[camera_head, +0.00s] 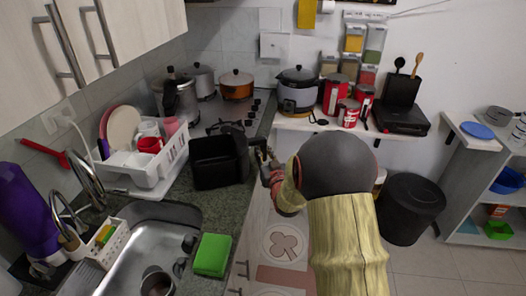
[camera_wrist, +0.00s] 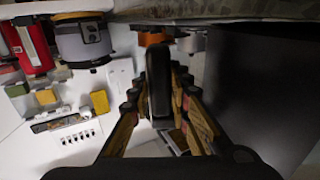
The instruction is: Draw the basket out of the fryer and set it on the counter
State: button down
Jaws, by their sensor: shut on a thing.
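A black, box-shaped basket (camera_head: 220,172) with a dark, seemingly open top is at the counter, between the dish rack and my gripper. Its dark side fills the right of the wrist view (camera_wrist: 270,85). My gripper (camera_head: 263,163) is at its right side, shut on the black handle (camera_wrist: 158,80), which stands between the two fingers in the wrist view (camera_wrist: 160,100). I cannot tell whether the basket's underside touches the grey counter (camera_head: 226,212). No separate fryer body can be clearly made out around it.
A white dish rack (camera_head: 150,170) stands left of the basket, and a sink (camera_head: 150,240) and green block (camera_head: 212,254) are nearer. A hob (camera_head: 235,115) with pots lies behind. A rice cooker (camera_head: 298,92) and red canisters (camera_head: 336,95) stand on a white table at the back.

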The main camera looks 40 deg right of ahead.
jog(key=shift+r, duration=0.1)
jog(key=c, duration=1.9)
grip_release()
jog(key=o, duration=0.3)
jog(key=shift+v, duration=6)
